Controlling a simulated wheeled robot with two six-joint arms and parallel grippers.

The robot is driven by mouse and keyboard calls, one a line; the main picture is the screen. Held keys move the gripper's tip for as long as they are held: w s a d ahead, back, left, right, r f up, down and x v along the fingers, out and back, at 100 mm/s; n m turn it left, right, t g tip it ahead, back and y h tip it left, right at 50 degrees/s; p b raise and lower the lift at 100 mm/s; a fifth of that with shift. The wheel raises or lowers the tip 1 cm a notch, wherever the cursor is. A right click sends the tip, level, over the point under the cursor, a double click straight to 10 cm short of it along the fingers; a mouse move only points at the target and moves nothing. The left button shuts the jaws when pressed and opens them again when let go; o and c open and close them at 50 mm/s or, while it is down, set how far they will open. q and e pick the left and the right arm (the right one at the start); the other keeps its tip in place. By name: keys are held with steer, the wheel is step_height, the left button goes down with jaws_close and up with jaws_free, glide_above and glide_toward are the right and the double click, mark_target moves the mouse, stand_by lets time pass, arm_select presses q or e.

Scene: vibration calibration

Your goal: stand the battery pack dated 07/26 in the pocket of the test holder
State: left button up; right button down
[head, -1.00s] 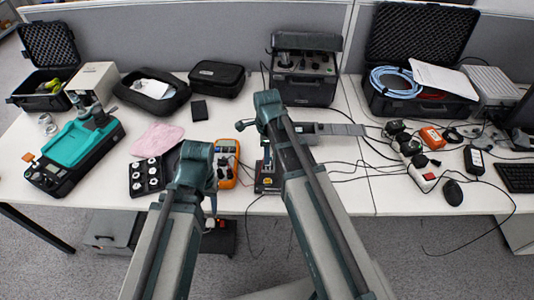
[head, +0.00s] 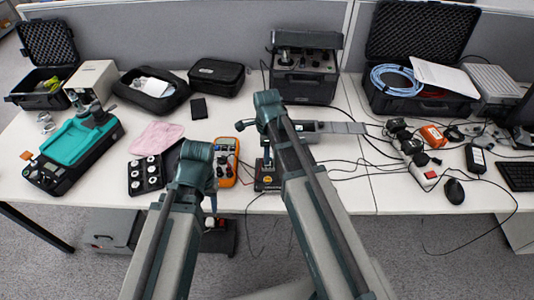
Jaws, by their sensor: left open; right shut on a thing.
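My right gripper (head: 267,160) is small and partly covered by my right arm. It points down over a dark block with an orange label (head: 267,182) near the table's front edge. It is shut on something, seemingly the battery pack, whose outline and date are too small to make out. The dark block may be the test holder; its pocket cannot be seen clearly. My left gripper (head: 209,221) is open, low by the front edge, and mostly hidden by my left arm.
An orange multimeter (head: 226,160) stands left of the labelled block. A black tray of round parts (head: 146,174), a pink cloth (head: 157,138) and a teal-topped device (head: 72,148) lie further left. Cables and a power strip (head: 416,157) are at right. Bare table shows at front right (head: 400,193).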

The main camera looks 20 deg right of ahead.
steer(key=shift+f+b, duration=0.55)
steer(key=shift+f, duration=0.05)
steer(key=shift+c, duration=0.5)
jaws_free()
steer(key=shift+r, duration=0.1)
step_height(320, 180, up, 8)
steer(key=p, duration=0.8)
stand_by(0.4)
stand_by(0.7)
